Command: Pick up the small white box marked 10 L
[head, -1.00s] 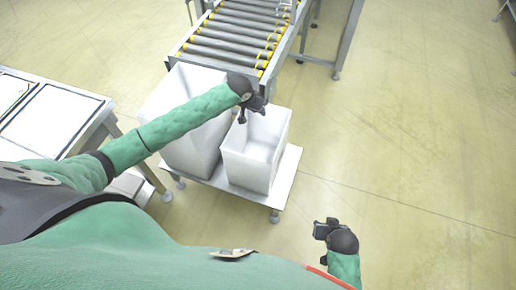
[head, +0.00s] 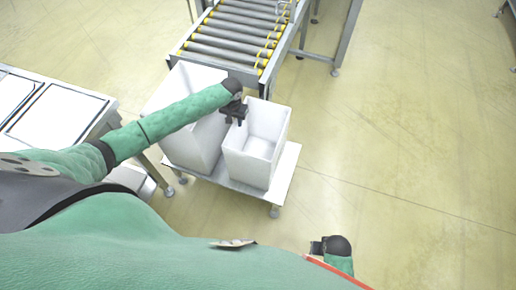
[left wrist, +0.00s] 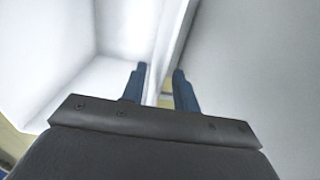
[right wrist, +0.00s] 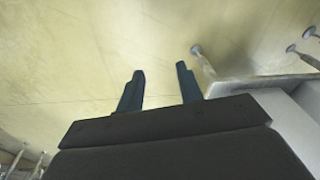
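The small white box (head: 245,170) stands upright and open-topped on a low platform, just right of a larger white box (head: 188,150). No 10 L marking is legible. My left gripper (head: 236,119) is at the small box's left wall, near the gap between the boxes. In the left wrist view my left gripper (left wrist: 160,82) has its fingers apart, with a white wall edge showing between them. I cannot tell if they touch it. My right gripper (head: 317,247) is low at the right, away from the boxes. Its fingers are apart and empty in the right wrist view (right wrist: 160,88).
The platform (head: 284,175) carries both boxes. A roller conveyor (head: 225,40) stands right behind them. A table with flat panels (head: 58,112) is at the left. The floor (head: 420,130) on the right is clear.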

